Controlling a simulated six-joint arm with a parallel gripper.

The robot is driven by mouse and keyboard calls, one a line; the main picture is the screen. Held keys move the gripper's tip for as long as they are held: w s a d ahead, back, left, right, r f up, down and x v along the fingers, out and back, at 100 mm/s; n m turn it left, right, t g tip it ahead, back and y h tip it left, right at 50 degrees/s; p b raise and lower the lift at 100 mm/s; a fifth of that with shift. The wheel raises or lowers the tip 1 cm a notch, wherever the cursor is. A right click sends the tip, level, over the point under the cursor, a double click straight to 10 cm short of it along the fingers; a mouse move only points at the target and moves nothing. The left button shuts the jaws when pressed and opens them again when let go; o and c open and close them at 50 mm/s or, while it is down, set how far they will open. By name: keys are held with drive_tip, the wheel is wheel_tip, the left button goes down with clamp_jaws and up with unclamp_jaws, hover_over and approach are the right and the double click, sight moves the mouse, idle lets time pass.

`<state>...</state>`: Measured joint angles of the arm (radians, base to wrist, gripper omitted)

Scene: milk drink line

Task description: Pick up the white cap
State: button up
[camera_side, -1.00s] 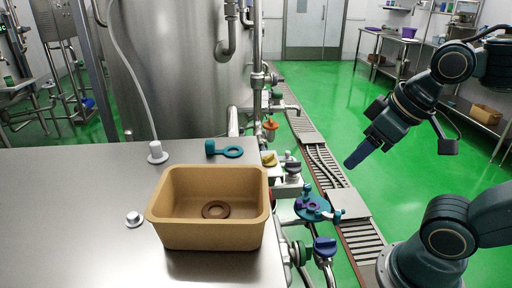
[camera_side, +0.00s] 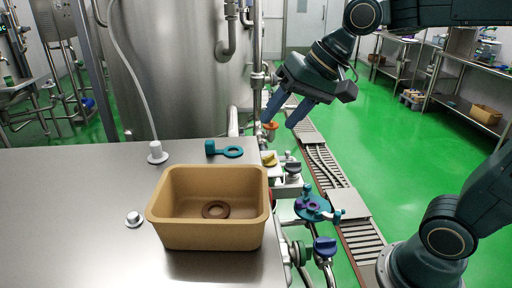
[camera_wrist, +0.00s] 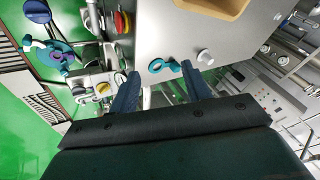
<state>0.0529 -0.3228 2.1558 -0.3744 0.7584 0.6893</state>
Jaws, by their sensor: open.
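A small white cap (camera_side: 134,219) sits on the steel table, left of the tan bin, in the side view. My gripper (camera_side: 278,123) is open and empty, in the air beyond the table's right far corner, well away from the cap. In the wrist view its two fingers (camera_wrist: 160,70) are apart, with the teal ring-ended piece showing between and beyond the tips.
A tan bin (camera_side: 165,212) holds a brown ring (camera_side: 216,210). A white fitting with a hose (camera_side: 157,152) stands at the table's far side. A teal ring-ended piece (camera_side: 232,152) lies behind the bin. Valves and pipes line the right edge. Bare steel (camera_side: 70,200) lies left.

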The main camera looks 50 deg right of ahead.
drive_tip(key=w+a+f+m+g+y, duration=0.15)
drive_tip(key=w+a+m+y, duration=0.3)
drive_tip(key=w, duration=0.65)
drive_tip(key=w+a+f+m+g+y, duration=0.1)
drive_tip(key=w+a+f+m+y, duration=0.15)
drive_tip(key=w+m, duration=0.6)
drive_tip(key=m+g+y, duration=0.1)
drive_tip(key=y, duration=0.2)
approach(151, 159)
drive_tip(key=shift+w+a+r, duration=0.15)
drive_tip(key=shift+a+r, duration=0.65)
drive_tip(key=shift+a, duration=0.25)
drive_tip(key=shift+w+f+m+y, duration=0.2)
drive_tip(key=shift+f+m+y, duration=0.1)
drive_tip(key=shift+f+m, duration=0.3)
drive_tip(key=shift+x, duration=3.8)
drive_tip(key=shift+s, duration=0.1)
clamp_jaws()
